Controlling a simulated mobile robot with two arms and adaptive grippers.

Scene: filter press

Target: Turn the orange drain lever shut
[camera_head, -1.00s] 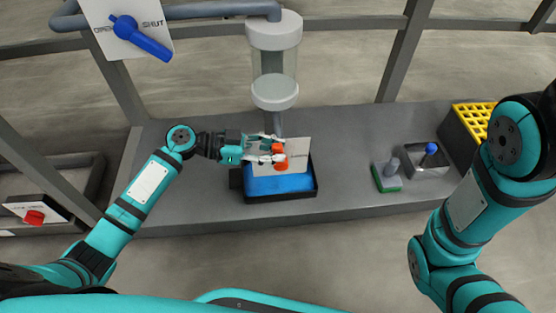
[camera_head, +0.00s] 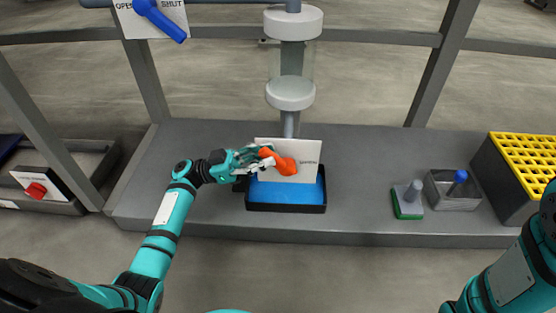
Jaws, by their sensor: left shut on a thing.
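The orange drain lever (camera_head: 284,165) is mounted on a white label plate (camera_head: 309,160) below the glass column. The lever slants down to the right from my fingers. My left gripper (camera_head: 264,158) is at the lever's upper left end and is shut on it. The fingers partly cover that end of the lever. Print shows at the plate's right side but is too small to read. My right arm shows at the lower right; its gripper is out of view.
A black tray with blue inside (camera_head: 287,208) sits under the plate. The glass column (camera_head: 291,62) rises behind. A blue lever (camera_head: 160,20) is on an OPEN/SHUT plate at the upper left. A green-based block (camera_head: 408,201), a grey bin (camera_head: 454,190) and a yellow grid (camera_head: 527,155) stand right.

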